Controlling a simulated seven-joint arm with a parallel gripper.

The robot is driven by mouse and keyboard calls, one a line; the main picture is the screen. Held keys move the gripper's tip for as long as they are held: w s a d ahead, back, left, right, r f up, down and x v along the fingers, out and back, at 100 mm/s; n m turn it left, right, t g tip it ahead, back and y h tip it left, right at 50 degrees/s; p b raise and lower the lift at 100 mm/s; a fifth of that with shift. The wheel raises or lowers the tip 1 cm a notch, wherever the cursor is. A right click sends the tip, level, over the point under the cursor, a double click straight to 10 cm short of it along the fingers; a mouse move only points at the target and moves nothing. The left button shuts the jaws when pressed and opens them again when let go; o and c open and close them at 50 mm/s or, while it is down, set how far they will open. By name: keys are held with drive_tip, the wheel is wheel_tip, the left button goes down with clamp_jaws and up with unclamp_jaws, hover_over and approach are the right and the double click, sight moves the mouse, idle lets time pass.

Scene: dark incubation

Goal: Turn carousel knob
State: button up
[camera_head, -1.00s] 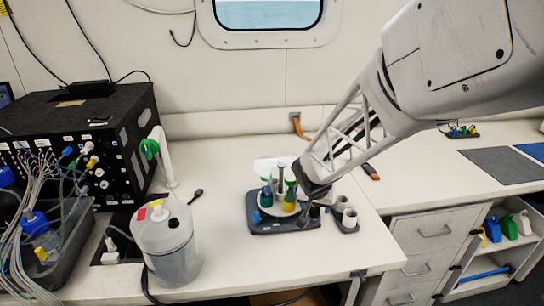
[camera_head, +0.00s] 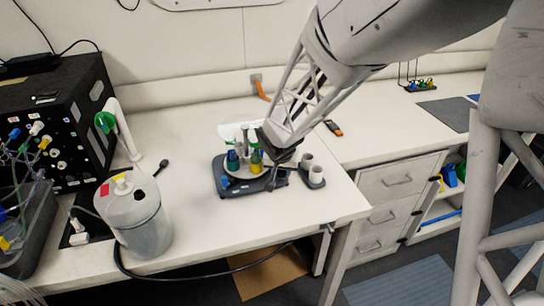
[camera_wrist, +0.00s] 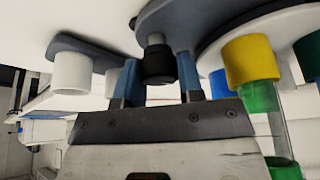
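The carousel (camera_head: 232,180) stands on a dark base (camera_head: 228,193) on the white bench. It holds several small vials with coloured caps. My gripper (camera_head: 279,157) is at its right side, and in the head view the arm hides the knob. In the wrist view the black carousel knob (camera_wrist: 158,66) sits between the two blue fingers of my gripper (camera_wrist: 159,80). A yellow-capped vial (camera_wrist: 250,62) with a green lower part is just right of the fingers.
White cups (camera_head: 316,172) stand on a small dark holder just right of the carousel; a white cup (camera_wrist: 71,72) shows left of the fingers. A large jug (camera_head: 140,222) and a black instrument box (camera_head: 60,110) are at the left. The bench between jug and carousel is clear.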

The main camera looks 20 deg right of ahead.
drive_tip(key=shift+c, duration=0.7)
drive_tip(key=shift+n+y, duration=0.4)
drive_tip(key=shift+n, duration=0.6)
drive_tip(key=shift+n+y, duration=1)
drive_tip(key=shift+n, duration=1.5)
drive_tip(key=shift+n+g+y, duration=0.2)
drive_tip(key=shift+n+y, duration=0.4)
drive_tip(key=shift+n, duration=1.1)
drive_tip(key=shift+n+g+y, duration=0.2)
drive_tip(key=shift+n+y, duration=0.4)
drive_tip(key=shift+n, duration=1.1)
drive_tip(key=o, duration=0.9)
drive_tip(key=shift+r, duration=0.15)
drive_tip(key=shift+v, duration=3.75)
